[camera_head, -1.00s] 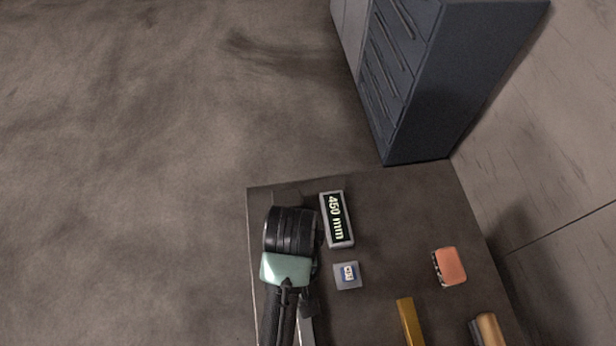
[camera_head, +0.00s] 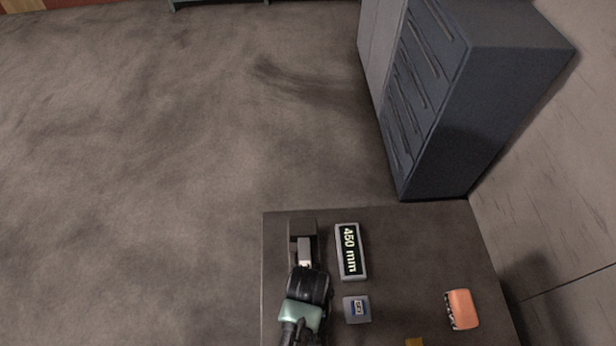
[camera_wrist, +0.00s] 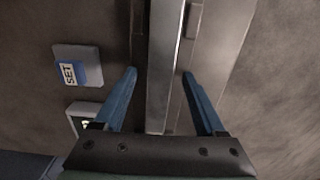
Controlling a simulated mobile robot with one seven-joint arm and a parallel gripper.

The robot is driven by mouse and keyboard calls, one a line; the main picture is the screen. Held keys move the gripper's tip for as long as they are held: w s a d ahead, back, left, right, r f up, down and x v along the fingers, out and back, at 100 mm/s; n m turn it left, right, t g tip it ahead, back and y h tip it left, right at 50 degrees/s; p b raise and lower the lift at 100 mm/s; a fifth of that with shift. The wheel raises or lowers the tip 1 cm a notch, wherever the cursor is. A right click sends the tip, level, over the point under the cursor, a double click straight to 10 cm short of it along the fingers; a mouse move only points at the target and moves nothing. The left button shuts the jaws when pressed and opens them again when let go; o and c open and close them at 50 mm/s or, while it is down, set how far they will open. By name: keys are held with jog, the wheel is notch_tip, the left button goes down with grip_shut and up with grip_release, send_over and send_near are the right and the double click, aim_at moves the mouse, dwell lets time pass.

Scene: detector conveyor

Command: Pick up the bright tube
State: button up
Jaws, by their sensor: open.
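No tube can be made out for certain in the current views. A yellow piece (camera_head: 414,342) is cut off at the bottom edge of the head view, and I cannot tell its full shape. In the wrist view my gripper (camera_wrist: 159,74) is open, its two blue fingers apart. A long pale metal bar (camera_wrist: 165,45) runs between and beyond the fingers; I cannot tell whether it is the tube or a rail. No contact with it shows. In the head view my black wrist hides the fingers.
A "450 mm" display (camera_head: 350,252) and a SET button (camera_head: 357,310) lie right of my arm on the dark table (camera_head: 410,235). An orange block (camera_head: 462,309) is farther right. A dark block (camera_head: 302,226) stands beyond my wrist. A drawer cabinet (camera_head: 500,110) stands behind.

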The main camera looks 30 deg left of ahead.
grip_shut()
dwell(0.3)
jog(key=shift+w+r, duration=0.1)
dwell(1.0)
